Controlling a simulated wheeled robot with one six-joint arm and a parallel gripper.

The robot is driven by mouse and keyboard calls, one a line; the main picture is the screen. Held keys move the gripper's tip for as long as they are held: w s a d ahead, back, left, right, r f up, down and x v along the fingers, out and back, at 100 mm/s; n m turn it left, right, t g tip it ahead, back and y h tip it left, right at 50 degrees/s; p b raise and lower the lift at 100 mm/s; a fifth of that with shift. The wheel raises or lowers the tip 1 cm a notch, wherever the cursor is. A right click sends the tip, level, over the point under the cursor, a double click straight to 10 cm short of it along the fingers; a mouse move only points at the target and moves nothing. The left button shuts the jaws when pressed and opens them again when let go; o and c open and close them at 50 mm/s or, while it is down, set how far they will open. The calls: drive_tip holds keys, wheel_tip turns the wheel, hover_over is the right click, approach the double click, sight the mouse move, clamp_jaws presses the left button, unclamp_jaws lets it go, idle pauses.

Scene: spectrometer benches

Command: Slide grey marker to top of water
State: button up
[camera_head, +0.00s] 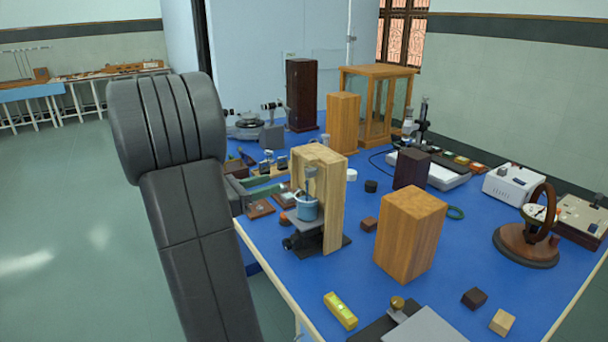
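A small blue container (307,209) stands on a dark stand in front of an upright light-wood frame (333,200). A small grey piece (310,178) is just above the container, against the frame; it may be the grey marker, but it is too small to tell. The water surface in the container cannot be made out. My arm's dark grey links fill the left of the view, left of the frame and apart from it. My gripper is outside the view.
The blue bench (300,270) is crowded. A wooden block (409,234) stands right of the frame, a yellow level (340,310) lies near the front edge, and a wheel on a round base (526,246) is at right. Open floor (70,220) is at left.

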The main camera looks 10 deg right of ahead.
sight(306, 174)
drive_tip(key=x, duration=1.1)
drive_tip(key=shift+d+p, duration=0.15)
drive_tip(key=shift+p, duration=0.25)
drive_tip(key=shift+f, duration=0.15)
clamp_jaws()
